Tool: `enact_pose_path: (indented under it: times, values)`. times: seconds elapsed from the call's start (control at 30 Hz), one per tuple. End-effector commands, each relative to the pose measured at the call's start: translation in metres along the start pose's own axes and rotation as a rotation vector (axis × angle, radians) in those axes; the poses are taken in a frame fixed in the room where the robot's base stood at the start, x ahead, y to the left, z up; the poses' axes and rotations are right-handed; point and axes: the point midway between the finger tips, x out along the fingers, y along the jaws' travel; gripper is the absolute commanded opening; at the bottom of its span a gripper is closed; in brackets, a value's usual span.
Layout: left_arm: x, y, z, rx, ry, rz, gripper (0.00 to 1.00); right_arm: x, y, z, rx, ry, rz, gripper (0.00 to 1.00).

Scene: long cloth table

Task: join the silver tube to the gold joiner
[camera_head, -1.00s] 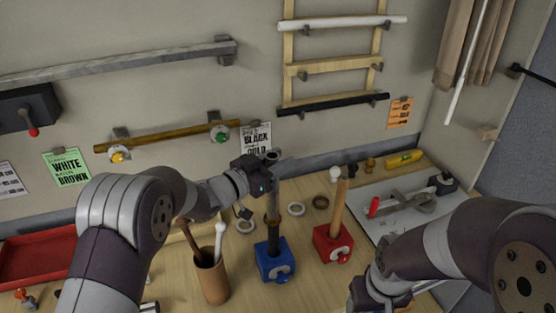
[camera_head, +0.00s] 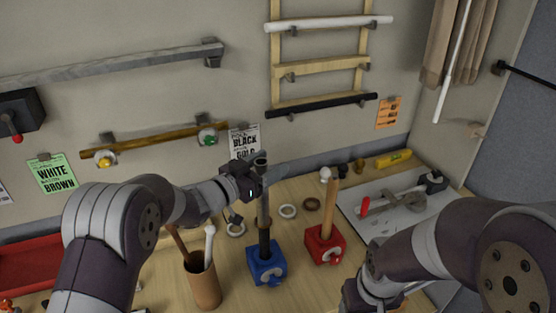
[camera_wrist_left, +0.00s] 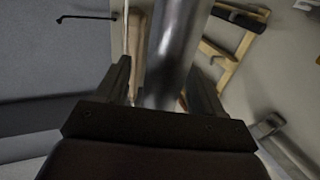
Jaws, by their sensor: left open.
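The silver tube (camera_head: 263,205) stands upright above the blue holder (camera_head: 267,265). Below it is the small gold-brown joiner (camera_head: 263,224), with a black tube (camera_head: 264,243) under that, set in the blue holder. The silver tube's lower end appears to meet the joiner; I cannot tell how far it is seated. My left gripper (camera_head: 264,178) is open near the top of the silver tube. In the left wrist view the tube (camera_wrist_left: 172,50) passes between the two fingers (camera_wrist_left: 160,80). My right gripper (camera_head: 370,296) is low at the front right, its fingers mostly hidden.
A red holder (camera_head: 325,245) with a wooden rod stands right of the blue one. A brown cup (camera_head: 204,286) with sticks stands at left. Rings (camera_head: 288,211) lie behind. A grey mat (camera_head: 385,212) with a tool lies at right. A red tray (camera_head: 30,258) is at far left.

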Motion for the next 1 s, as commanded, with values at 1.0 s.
enact_pose_path:
  times: [1.0]
  values:
    - [0.035,0.112,-0.107,0.000,0.001,0.000,0.68,0.047,0.000,0.006,0.000,0.000,0.000,0.63]
